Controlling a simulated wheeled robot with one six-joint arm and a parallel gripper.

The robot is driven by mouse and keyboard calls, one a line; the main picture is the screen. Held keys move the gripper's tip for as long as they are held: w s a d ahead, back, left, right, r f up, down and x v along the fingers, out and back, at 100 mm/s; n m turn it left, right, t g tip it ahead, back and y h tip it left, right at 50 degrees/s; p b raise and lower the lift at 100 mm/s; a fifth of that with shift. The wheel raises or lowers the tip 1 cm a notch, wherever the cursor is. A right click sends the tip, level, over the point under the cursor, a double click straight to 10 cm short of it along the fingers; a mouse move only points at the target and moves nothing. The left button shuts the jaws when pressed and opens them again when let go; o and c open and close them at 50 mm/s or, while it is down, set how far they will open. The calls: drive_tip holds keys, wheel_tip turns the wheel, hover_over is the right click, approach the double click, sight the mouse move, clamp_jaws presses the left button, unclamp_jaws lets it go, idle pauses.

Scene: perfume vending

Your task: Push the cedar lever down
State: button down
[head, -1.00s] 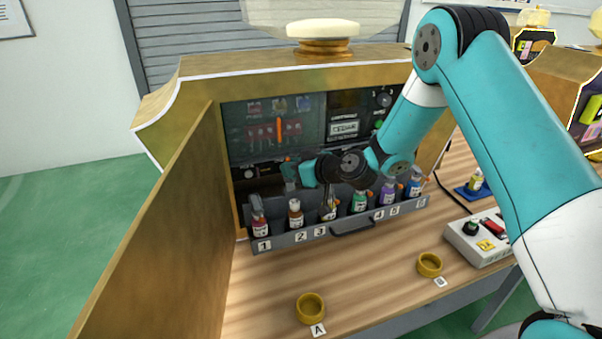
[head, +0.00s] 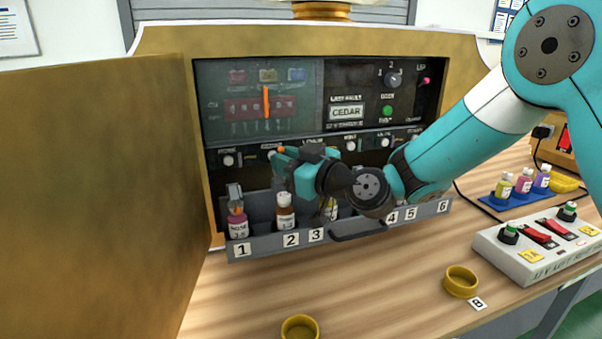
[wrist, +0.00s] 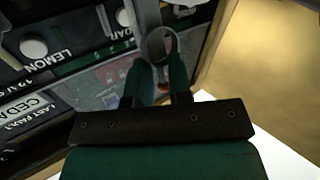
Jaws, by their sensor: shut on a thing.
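My gripper (head: 283,153) is at the row of dispenser stations in the open machine, above bottle 2. In the wrist view its two green fingers (wrist: 160,78) are closed around a grey lever with a ring-like end (wrist: 158,42). A bit of orange shows between the fingers. The lever comes from beside the partly hidden "CEDAR" label (wrist: 122,32), so I take it for the cedar lever. In the head view an orange tip shows at the fingers, and the gripper hides most of the lever. Its exact tilt is hard to tell.
A tray (head: 275,246) of numbered bottles lies below my gripper. The open door (head: 95,190) stands at left. The panel screen (head: 346,112) reads "CEDAR" under "LAST FAULT". Yellow cups (head: 461,281) and a switch box (head: 535,245) are on the wooden table.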

drive_tip(key=shift+s, duration=0.1)
idle(0.4)
drive_tip(key=c, duration=1.2)
unclamp_jaws()
drive_tip(key=shift+a, duration=0.1)
drive_tip(key=shift+f, duration=0.1)
drive_tip(key=shift+s+d+b, duration=0.2)
drive_tip(key=shift+d+b, duration=0.15)
drive_tip(key=shift+d, duration=0.15)
drive_tip(key=shift+b+v, duration=3.3)
drive_tip(key=shift+v, duration=4.95)
